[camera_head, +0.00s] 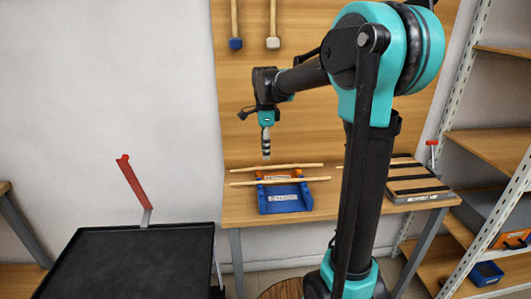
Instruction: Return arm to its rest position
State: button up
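My gripper (266,142) hangs from the end of my arm, pointing down above the wooden workbench (240,213). It is apart from the bench and from the things on it. Its fingers look like one narrow striped shape from this side, so I cannot tell whether they are open or shut. I see no object held below the fingertips. My arm is bent, with its upper part reaching left from the teal joint.
Below my gripper, two thin wooden sticks (280,182) lie at a blue box (285,198). A striped wooden board (413,181) lies at the bench's right. A black tray-like surface (130,265) with a red handle (131,180) stands left. Shelves (487,155) stand right. Two mallets (272,43) hang behind.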

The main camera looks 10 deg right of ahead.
jog(key=s+d+f+n+t, duration=0.2)
jog(key=s+d+f+n, duration=0.3)
jog(key=s+f+n, duration=0.3)
jog(key=s+d+f+n+t, duration=0.2)
jog(key=s+d+f+n, duration=0.3)
jog(key=s+f+n, duration=0.4)
jog(key=s+n, duration=0.1)
jog(key=s, duration=0.5)
jog(key=shift+s+d, duration=0.15)
